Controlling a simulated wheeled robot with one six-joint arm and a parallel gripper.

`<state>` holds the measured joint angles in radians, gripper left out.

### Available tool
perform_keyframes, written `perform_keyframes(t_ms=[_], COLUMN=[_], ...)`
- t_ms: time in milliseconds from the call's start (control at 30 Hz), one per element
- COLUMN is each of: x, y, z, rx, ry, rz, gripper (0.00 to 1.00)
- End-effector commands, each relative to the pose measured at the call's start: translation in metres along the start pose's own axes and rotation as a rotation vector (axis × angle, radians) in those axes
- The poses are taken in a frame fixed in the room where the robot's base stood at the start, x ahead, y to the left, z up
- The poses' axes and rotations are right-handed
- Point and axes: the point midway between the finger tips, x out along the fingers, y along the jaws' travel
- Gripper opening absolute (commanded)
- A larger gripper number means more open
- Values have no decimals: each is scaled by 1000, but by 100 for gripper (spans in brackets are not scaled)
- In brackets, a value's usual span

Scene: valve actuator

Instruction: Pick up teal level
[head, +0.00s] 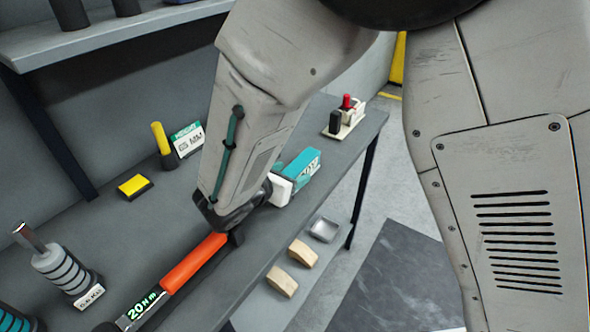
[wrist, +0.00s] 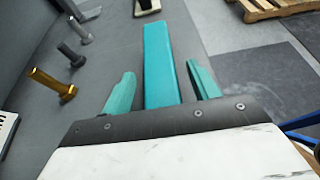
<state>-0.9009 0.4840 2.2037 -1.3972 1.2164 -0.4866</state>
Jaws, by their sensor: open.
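The teal level (wrist: 163,40) is a long flat-topped bar on the grey workbench. In the wrist view it runs away from me between the two teal fingers of my gripper (wrist: 160,72). The fingers are open, one on each side of the bar, with visible gaps, wider on the left. In the head view my gripper (head: 286,184) is low over the bench, its white body at the near end of the teal level (head: 304,163). The level's near end is hidden behind the gripper body in the wrist view. Contact cannot be seen.
An orange-handled torque wrench (head: 190,264) lies at the front of the bench (head: 215,195). A red-and-black switch block (head: 345,116) stands beyond the level. A gold bolt (wrist: 52,84) stands left in the wrist view.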

Motion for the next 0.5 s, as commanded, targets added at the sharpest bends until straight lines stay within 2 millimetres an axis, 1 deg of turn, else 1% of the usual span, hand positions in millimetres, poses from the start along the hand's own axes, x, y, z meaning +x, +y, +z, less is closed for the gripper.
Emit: perform_keyframes(t_ms=[133, 167, 200, 267, 300, 367, 500], x=[0, 0, 0, 0, 0, 0, -1], y=[0, 0, 0, 0, 0, 0, 0], z=[0, 0, 0, 0, 0, 0, 0], rx=[0, 0, 0, 0, 0, 0, 1], ry=[0, 0, 0, 0, 0, 0, -1], rz=[0, 0, 0, 0, 0, 0, 1], gripper=[60, 57, 46, 29, 18, 2, 1])
